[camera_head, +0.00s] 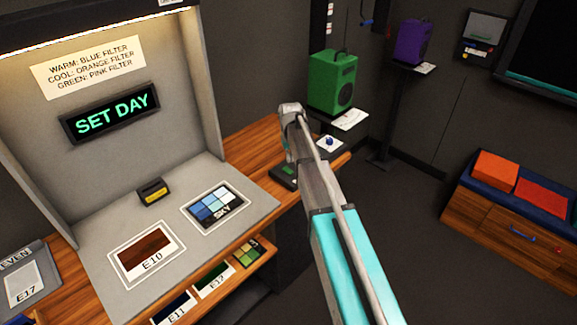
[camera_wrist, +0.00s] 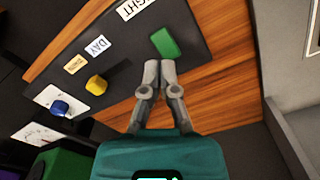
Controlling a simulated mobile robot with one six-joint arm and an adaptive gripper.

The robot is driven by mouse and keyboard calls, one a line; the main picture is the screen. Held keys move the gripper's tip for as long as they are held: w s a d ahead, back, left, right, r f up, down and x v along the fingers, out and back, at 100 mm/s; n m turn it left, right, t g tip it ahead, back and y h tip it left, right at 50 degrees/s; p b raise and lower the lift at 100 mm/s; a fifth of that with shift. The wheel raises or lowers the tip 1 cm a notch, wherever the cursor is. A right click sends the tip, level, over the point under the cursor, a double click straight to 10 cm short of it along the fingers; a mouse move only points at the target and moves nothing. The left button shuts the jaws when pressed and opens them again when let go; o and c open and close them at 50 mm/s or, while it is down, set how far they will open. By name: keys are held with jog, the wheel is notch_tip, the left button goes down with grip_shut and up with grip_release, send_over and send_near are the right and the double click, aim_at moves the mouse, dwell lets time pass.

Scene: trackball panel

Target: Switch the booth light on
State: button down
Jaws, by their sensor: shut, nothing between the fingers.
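The dark control panel (camera_wrist: 195,45) carries a green button (camera_wrist: 164,42) beside a partly cut-off label (camera_wrist: 135,6) that reads "IGHT". A yellow control (camera_wrist: 97,84) sits farther along it near a "DAY" label (camera_wrist: 98,46). My gripper (camera_wrist: 160,66) is shut and empty, with its fingertips just below the green button in the wrist view; I cannot tell whether they touch the panel. In the head view my arm covers much of the panel (camera_head: 278,178), and the fingertips are hidden. The booth's light strip (camera_head: 90,28) looks bright. The booth display (camera_head: 110,113) reads "SET DAY".
A blue ball-like control (camera_wrist: 60,108) on a white plate lies past the yellow one. A green speaker-like box (camera_head: 333,80) stands behind my arm. The grey booth floor (camera_head: 100,255) holds sample cards and a small black-and-yellow block (camera_head: 153,192). Open floor lies to the right.

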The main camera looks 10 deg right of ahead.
jog(key=shift+r+p, duration=0.8)
jog(key=shift+r, duration=0.25)
jog(key=shift+s, duration=0.25)
jog(key=s+m, duration=0.1)
jog(key=s, duration=2.7)
jog(key=shift+s+d, duration=0.3)
jog(key=shift+s, duration=0.1)
jog(key=shift+s, duration=0.1)
